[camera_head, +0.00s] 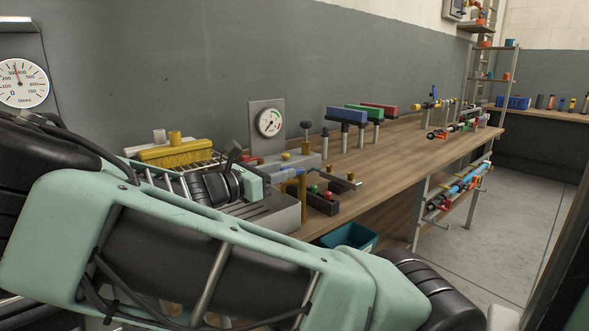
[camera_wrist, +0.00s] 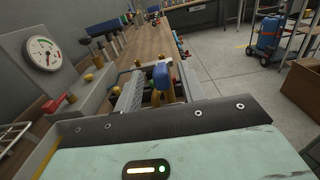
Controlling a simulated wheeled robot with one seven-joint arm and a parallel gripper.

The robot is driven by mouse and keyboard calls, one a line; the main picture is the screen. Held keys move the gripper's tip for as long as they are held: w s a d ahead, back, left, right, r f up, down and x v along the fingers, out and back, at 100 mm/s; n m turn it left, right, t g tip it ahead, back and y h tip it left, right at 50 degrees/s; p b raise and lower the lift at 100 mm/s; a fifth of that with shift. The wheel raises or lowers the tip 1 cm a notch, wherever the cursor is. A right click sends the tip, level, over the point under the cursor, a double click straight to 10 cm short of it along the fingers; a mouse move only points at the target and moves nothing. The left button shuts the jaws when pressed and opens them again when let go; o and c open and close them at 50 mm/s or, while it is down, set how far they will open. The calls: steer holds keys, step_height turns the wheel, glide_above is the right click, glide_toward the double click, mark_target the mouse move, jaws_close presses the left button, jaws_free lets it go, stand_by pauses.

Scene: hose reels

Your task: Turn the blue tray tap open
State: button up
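The blue tap handle (camera_wrist: 162,74) stands upright on a brass stem in the wrist view, just ahead of my gripper (camera_wrist: 159,88). Its two grey fingers are apart, one on each side of the handle. A gap shows on the left side; whether the right finger touches cannot be told. In the head view my gripper (camera_head: 270,176) is over the grey tray (camera_head: 280,218) at the bench's near end. There the handle is small and partly hidden by my gripper, beside a brass post (camera_head: 302,198).
A dial gauge (camera_head: 269,122) stands behind the tray. A yellow brush (camera_head: 178,152) lies left of it. A dark block with red and green knobs (camera_head: 322,200) sits to the right. Blue, green and red bars (camera_head: 347,115) stand on posts farther along. A teal bin (camera_head: 350,237) is below.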

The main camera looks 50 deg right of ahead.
steer(key=shift+x, duration=2.65)
jaws_close()
